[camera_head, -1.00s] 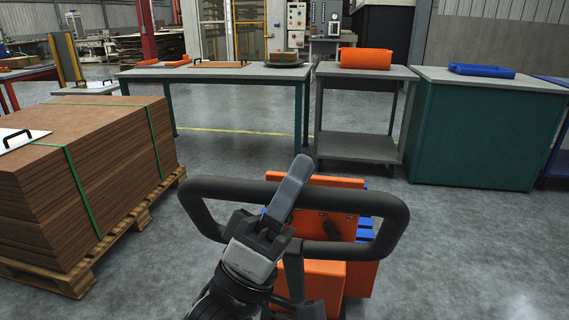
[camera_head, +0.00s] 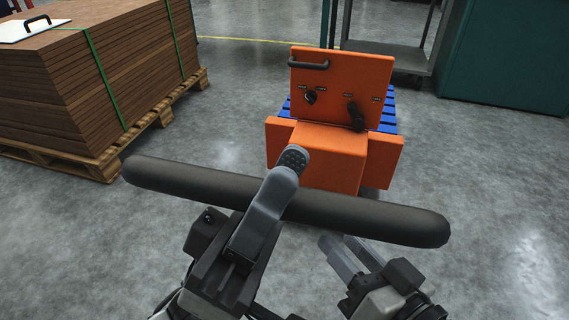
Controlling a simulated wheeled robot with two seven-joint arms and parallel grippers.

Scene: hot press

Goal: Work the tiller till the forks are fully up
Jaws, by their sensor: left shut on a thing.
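The tiller's dark grip bar (camera_head: 370,217) crosses the lower middle of the view, close to me and well in front of the orange truck body (camera_head: 330,155). The orange upright panel (camera_head: 340,75) carries a dark handle and two small black controls. The forks are hidden behind the body, so their height cannot be told.
A blue slatted pallet (camera_head: 388,115) shows behind the truck body. A strapped stack of brown boards (camera_head: 90,80) on a wooden pallet (camera_head: 110,160) stands at the left. A grey cart (camera_head: 390,55) and a green cabinet (camera_head: 510,60) are behind right. The floor at right is clear.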

